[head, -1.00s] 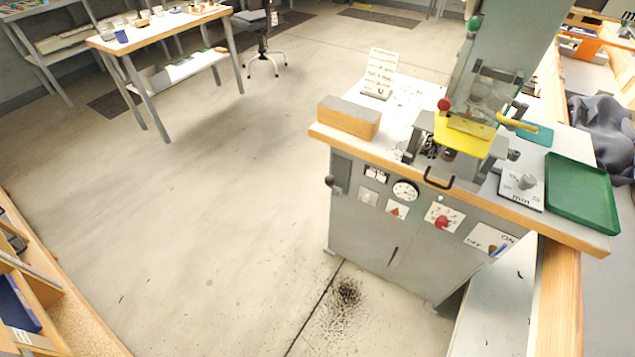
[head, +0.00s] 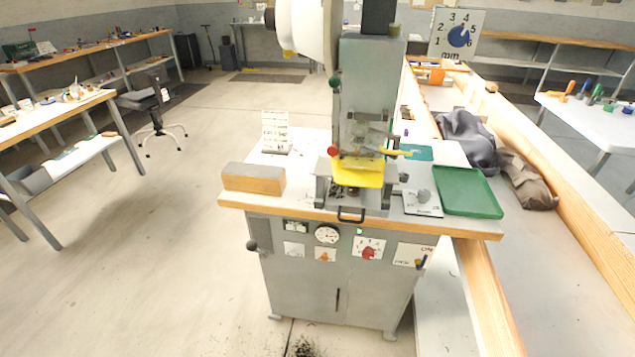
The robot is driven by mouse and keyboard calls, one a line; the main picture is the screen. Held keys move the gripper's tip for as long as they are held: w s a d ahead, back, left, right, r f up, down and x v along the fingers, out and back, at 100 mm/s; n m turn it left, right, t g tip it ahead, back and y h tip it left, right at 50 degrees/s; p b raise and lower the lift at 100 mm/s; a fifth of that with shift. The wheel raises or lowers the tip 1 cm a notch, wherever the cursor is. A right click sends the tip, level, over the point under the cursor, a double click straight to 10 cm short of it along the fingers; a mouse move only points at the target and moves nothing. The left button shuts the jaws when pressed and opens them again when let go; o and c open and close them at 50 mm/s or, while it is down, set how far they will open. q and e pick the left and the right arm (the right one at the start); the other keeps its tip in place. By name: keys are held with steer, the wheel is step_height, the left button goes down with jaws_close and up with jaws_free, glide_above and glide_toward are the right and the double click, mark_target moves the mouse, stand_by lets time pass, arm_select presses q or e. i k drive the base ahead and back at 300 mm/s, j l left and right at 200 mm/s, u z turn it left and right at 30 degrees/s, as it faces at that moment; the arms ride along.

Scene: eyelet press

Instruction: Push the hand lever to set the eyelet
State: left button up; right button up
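The grey eyelet press (head: 368,95) stands upright on a wood-edged cabinet, right of the middle in the head view. A yellow guard or plate (head: 358,176) sits at its front. A red ball knob (head: 333,151) is at the press's left and a green knob (head: 335,83) is higher up. A yellow handle (head: 396,152) sticks out to the right. A dark ball knob (head: 252,245) is at the cabinet's left side. I cannot tell which of these is the hand lever. Neither of my grippers is in view.
A wooden-sided block (head: 253,179) and a sign (head: 276,132) stand left of the press. A green tray (head: 467,192) lies at the right. The cabinet front carries a gauge (head: 326,234) and a red button (head: 368,253). Floor left of the cabinet is clear.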

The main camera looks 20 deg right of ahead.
mark_target(251, 245)
steer(key=z, duration=1.5)
steer(key=k+j, duration=0.15)
steer(key=k, duration=0.15)
steer(key=k+j+z, duration=0.1)
steer(key=k, duration=0.15)
